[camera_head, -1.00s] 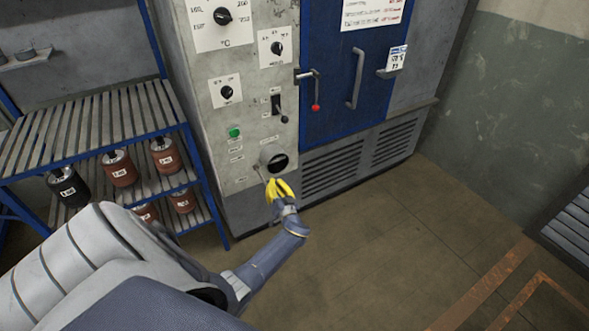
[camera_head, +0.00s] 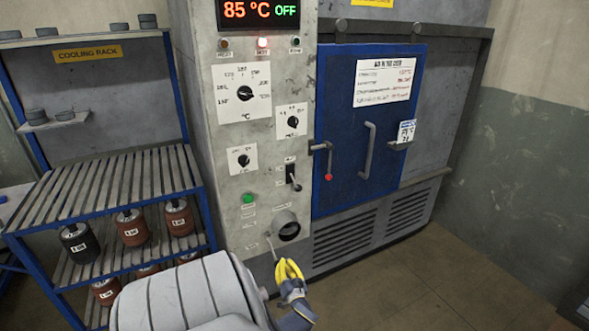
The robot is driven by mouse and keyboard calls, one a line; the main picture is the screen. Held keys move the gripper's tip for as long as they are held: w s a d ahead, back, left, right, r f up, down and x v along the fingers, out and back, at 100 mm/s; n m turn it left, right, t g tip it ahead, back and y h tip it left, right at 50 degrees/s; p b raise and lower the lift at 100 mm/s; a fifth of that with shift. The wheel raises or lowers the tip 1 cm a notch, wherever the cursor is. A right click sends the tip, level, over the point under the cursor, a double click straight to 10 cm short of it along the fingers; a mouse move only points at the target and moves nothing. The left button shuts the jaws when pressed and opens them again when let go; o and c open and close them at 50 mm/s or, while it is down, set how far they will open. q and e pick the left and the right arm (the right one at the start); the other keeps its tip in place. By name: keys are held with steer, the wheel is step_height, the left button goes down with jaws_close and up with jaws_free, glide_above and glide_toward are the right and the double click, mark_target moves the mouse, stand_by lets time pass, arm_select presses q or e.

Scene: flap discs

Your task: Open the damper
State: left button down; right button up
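A round damper port (camera_head: 287,225) with a dark opening sits low on the oven's grey control panel. A thin pale lever (camera_head: 271,246) hangs down at its left side, slanting down to the right. My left gripper (camera_head: 289,270), with yellow fingers, is just below the port, close to the lever's lower end. I cannot tell whether it touches the lever, or whether the fingers are apart or closed. My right gripper is out of view.
The grey panel (camera_head: 225,150) carries knobs, a green button (camera_head: 248,198), a toggle lever (camera_head: 293,178) and a display (camera_head: 258,12) reading 85 °C OFF. The blue oven door (camera_head: 340,120) is shut. Floor at right is clear.

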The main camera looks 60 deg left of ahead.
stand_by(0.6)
arm_select(q)
step_height(320, 180, up, 3)
steer(key=w+d, duration=0.2)
steer(key=s+d+f, duration=0.1)
steer(key=d+f, duration=0.5)
steer(key=f, duration=0.1)
steer(key=shift+s+d, duration=0.3)
steer(key=shift+s, duration=0.1)
stand_by(0.3)
